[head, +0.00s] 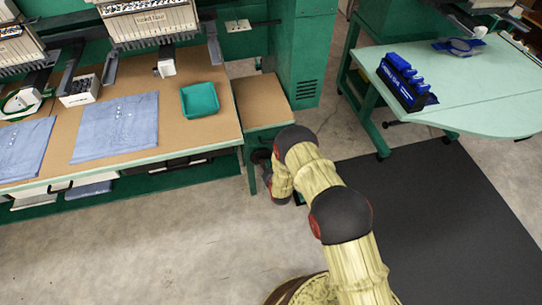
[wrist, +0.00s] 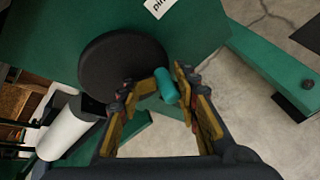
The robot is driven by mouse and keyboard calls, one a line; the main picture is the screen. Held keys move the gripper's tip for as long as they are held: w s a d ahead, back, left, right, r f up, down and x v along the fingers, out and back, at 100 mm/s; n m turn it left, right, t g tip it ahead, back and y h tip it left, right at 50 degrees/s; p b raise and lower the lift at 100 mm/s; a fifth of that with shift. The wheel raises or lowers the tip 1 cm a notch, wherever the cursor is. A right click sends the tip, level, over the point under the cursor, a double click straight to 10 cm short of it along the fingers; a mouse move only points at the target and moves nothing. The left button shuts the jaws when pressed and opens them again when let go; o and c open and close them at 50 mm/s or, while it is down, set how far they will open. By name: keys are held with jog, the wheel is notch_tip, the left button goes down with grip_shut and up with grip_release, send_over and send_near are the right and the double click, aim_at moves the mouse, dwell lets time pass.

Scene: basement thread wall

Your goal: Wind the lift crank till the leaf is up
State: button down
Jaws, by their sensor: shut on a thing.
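In the wrist view, a black round crank disc (wrist: 115,75) sits against a green panel (wrist: 50,35). A teal crank handle (wrist: 165,87) stands out at the disc's right side. My gripper (wrist: 171,77) has its yellow fingers on either side of this handle and is shut on it. In the head view, a brown leaf (head: 264,101) with a green edge lies at the right end of the long worktable (head: 222,118). It looks about level, perhaps slightly below the tabletop. Part of the disc (head: 261,156) shows under the leaf. My arm hides the handle and gripper there.
A green tray (head: 199,100) and folded blue shirts (head: 117,128) lie on the worktable. A pale green table (head: 480,85) with a blue-and-black rack (head: 403,80) stands right. A dark mat (head: 440,205) covers floor there. A white cylinder (wrist: 66,132) is left of the disc.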

jog(key=shift+g, duration=0.3)
jog(key=s+a+f, duration=0.2)
jog(key=s+f, duration=0.1)
jog(key=shift+s+a+f, duration=0.1)
jog(key=shift+a, duration=0.2)
jog(key=c, duration=1.8)
grip_release()
jog(key=shift+o, duration=0.2)
jog(key=shift+a, duration=0.2)
jog(key=shift+w+r, duration=0.25)
jog(key=shift+r, duration=0.05)
jog(key=shift+w+r, duration=0.15)
jog(key=shift+w+d+r, duration=0.5)
jog(key=shift+w+r, duration=0.2)
jog(key=c, duration=0.4)
jog(key=shift+w+a+r, duration=0.1)
grip_shut()
